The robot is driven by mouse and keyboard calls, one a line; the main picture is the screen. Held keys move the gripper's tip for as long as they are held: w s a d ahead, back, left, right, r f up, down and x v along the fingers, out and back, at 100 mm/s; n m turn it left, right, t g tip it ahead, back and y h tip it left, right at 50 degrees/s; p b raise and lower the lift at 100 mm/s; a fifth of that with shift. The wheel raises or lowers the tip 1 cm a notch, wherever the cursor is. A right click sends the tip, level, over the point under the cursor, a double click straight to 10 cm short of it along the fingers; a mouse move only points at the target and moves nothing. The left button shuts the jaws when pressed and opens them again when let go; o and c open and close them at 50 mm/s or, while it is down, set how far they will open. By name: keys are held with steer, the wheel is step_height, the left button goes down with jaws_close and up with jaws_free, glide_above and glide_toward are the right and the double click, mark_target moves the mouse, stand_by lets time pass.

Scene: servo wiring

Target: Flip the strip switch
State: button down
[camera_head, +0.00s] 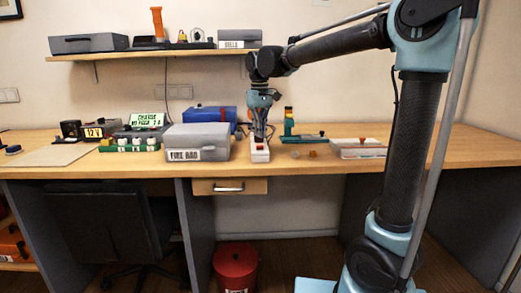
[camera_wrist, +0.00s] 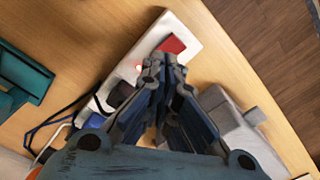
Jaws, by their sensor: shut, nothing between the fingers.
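The power strip (camera_head: 260,157) is white and lies on the bench near the front edge, to the right of the labelled grey case. In the wrist view the strip (camera_wrist: 182,24) runs diagonally, with a red switch (camera_wrist: 173,45) near its far end and a small reddish light beside it. My gripper (camera_wrist: 153,60) is shut and empty, its fingertips over the strip close to the switch. In the head view my gripper (camera_head: 259,139) points down at the strip. I cannot tell whether the tips touch it. The fingers hide part of the strip.
A grey case (camera_head: 197,142) stands close left of the strip; a blue case (camera_head: 209,114) is behind. A teal stand (camera_head: 290,130) is to the right, and a white tray (camera_head: 358,148) farther right. Dark and blue cables (camera_wrist: 62,115) lie beside the strip.

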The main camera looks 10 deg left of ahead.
steer(key=shift+r, duration=1.75)
steer(key=s+d+f+m+t, duration=0.1)
steer(key=s+d+f+m, duration=0.2)
steer(key=d, duration=0.8)
steer(key=s+d+f+m, duration=0.1)
steer(key=s+d+f, duration=0.35)
steer(key=d, duration=0.65)
steer(key=s+d+f+m, duration=0.2)
steer(key=s+d+f, duration=0.5)
steer(key=f, duration=0.2)
steer(key=s+d+f+m+t, duration=0.1)
steer(key=s+d+f+m, duration=0.1)
steer(key=s+d+f, duration=0.5)
step_height(320, 180, down, 3)
steer(key=shift+s+d+f+m, duration=0.15)
steer(key=shift+d+m, duration=0.15)
steer(key=shift+d, duration=0.1)
steer(key=shift+a, duration=0.1)
